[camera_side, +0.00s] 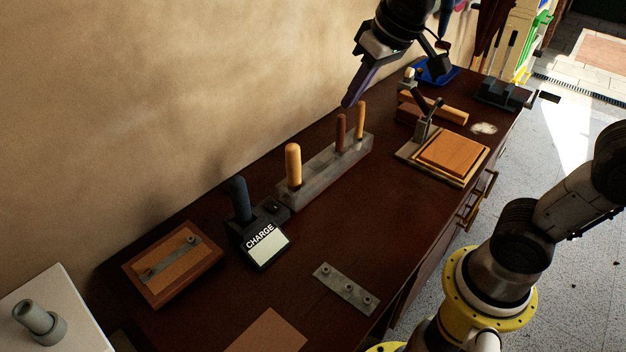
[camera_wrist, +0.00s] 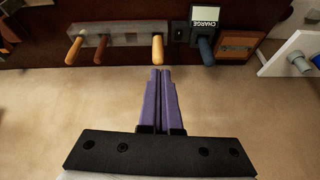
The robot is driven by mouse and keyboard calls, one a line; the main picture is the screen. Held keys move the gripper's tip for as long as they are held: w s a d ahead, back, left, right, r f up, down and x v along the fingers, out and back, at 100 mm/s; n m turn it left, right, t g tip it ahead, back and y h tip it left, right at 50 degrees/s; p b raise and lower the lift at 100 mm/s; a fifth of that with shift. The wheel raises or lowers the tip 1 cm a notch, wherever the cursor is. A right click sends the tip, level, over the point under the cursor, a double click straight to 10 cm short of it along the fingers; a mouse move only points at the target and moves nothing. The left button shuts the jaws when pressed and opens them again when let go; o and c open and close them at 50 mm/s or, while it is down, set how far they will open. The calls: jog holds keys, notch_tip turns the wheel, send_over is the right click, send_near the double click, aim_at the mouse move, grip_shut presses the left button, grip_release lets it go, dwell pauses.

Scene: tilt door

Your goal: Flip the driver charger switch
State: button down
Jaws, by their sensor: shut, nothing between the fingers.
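The driver charger (camera_side: 262,240) is a black unit with a pale panel reading CHARGE, on the dark table against the wall. A dark-blue-handled driver (camera_side: 240,199) stands upright in it. A small dark switch (camera_side: 271,207) sits beside the driver; its position is too small to tell. In the wrist view the charger panel (camera_wrist: 206,14) is at top right, with the switch (camera_wrist: 179,32) left of the driver (camera_wrist: 206,50). My gripper (camera_side: 348,104) has purple fingers, shut and empty, above the tool rack's far end. The wrist view shows its fingertips (camera_wrist: 160,72) together, apart from the charger.
A grey rack (camera_side: 325,172) with several wooden-handled tools stands between my gripper and the charger. A wooden block with a metal strip (camera_side: 172,263) lies left of the charger. A metal plate (camera_side: 345,289) lies in front. A clamp fixture (camera_side: 443,155) stands to the right. The table's middle is clear.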

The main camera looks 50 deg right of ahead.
jog(key=s+d+f, duration=0.1)
jog(key=s+f, duration=0.1)
jog(key=s, duration=0.6)
jog(key=s+d+f+n, duration=0.1)
jog(key=s+f, duration=0.2)
jog(key=s, duration=0.5)
jog(key=shift+f+t, duration=0.3)
jog(key=shift+f, duration=0.05)
